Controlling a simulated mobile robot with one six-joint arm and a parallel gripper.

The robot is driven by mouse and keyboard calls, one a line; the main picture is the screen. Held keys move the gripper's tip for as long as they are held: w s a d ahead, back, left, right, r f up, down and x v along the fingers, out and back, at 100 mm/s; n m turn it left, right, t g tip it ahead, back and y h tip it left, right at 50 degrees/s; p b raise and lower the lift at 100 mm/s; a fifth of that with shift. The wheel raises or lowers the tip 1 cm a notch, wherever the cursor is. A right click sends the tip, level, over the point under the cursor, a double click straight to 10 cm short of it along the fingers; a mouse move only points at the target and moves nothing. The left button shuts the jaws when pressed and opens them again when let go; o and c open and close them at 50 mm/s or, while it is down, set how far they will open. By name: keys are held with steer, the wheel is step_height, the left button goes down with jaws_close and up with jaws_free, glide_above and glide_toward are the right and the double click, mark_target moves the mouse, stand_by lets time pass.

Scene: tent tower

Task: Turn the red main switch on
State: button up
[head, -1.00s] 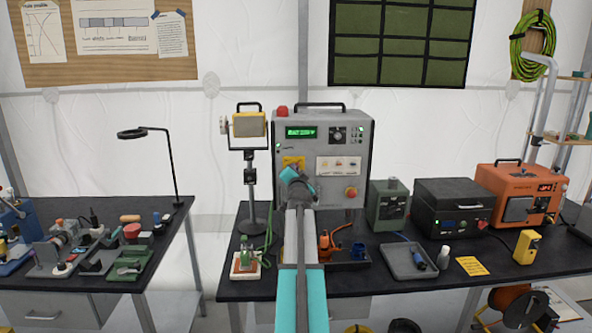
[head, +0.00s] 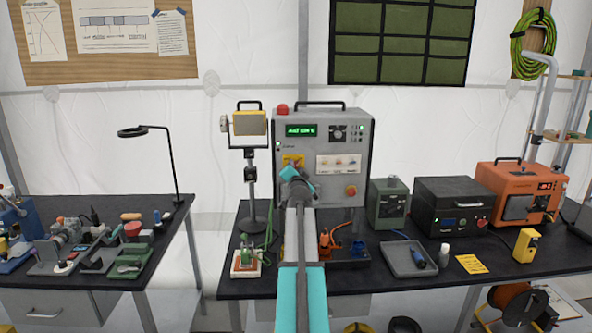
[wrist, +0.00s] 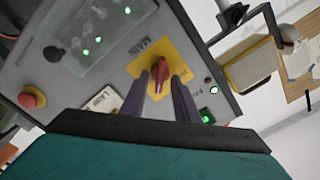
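The red main switch (wrist: 156,80) is a knob on a yellow plate (wrist: 176,55) marked MAIN. In the wrist view my gripper (wrist: 161,76) has one finger on each side of the knob. Narrow gaps seem to show beside it, so the fingers look open around it; contact is unclear. In the head view the yellow plate (head: 293,160) is on the left of the grey cabinet (head: 345,140), and my gripper (head: 291,170) is in front of it, hiding the knob. A green lamp (wrist: 207,115) is lit near the switch. The cabinet's display (head: 301,130) is lit green.
A red stop button (head: 351,190) sits lower right on the cabinet. A work lamp (head: 249,124) on a stand is to the left. A green box (head: 389,203), a black case (head: 453,206) and an orange unit (head: 521,190) stand on the right of the bench.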

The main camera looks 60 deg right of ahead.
steer(key=shift+s+a, duration=0.1)
steer(key=b+v, duration=0.2)
steer(key=v, duration=1.1)
steer(key=shift+a+b, duration=0.25)
steer(key=shift+b, duration=0.15)
stand_by(0.5)
